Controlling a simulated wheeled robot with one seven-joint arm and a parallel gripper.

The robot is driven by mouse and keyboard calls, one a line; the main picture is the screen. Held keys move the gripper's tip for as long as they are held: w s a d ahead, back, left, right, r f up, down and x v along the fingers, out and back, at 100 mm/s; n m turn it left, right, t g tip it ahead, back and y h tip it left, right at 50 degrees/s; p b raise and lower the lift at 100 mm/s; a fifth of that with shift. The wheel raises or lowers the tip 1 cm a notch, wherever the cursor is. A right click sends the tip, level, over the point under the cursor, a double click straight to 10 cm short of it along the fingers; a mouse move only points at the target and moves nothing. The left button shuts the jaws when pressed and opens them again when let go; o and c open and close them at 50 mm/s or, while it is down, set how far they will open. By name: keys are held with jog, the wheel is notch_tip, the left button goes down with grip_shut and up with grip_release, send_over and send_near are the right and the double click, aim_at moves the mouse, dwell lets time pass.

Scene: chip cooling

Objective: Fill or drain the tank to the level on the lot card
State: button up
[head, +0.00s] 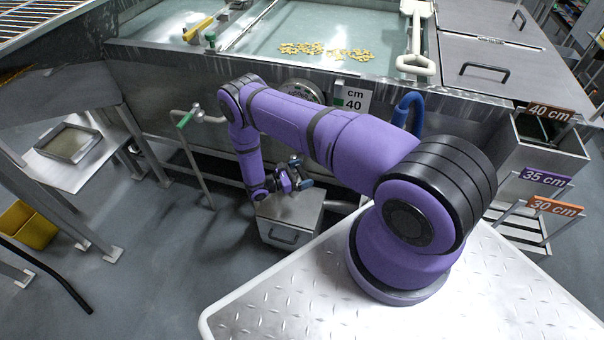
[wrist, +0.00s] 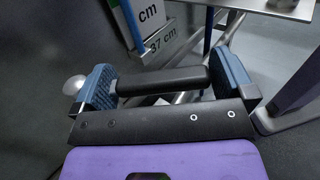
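The metal tank (head: 150,75) holds pale water with yellow chips (head: 325,50) floating in it. A white card (head: 353,98) reading "cm 40" is on its front. In the wrist view a plate (wrist: 165,42) reads "37 cm", below another panel (wrist: 148,14) showing "cm". My gripper (head: 290,180) is low in front of the tank, above a metal box. In the wrist view its blue fingers (wrist: 165,82) are wide apart. A dark bar-shaped handle (wrist: 163,80) spans the gap between them; whether they touch it is unclear. The water level cannot be read.
A green-handled pipe fitting (head: 185,120) is left of my arm. The metal box (head: 290,215) stands on the floor. A blue hose (head: 405,108) hangs at the tank's front. Signs for 40 cm (head: 550,110), 35 cm (head: 546,178) and 30 cm (head: 556,206) stand at right.

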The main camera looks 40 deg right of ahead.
jog(key=v, duration=1)
jog(key=shift+a, duration=0.35)
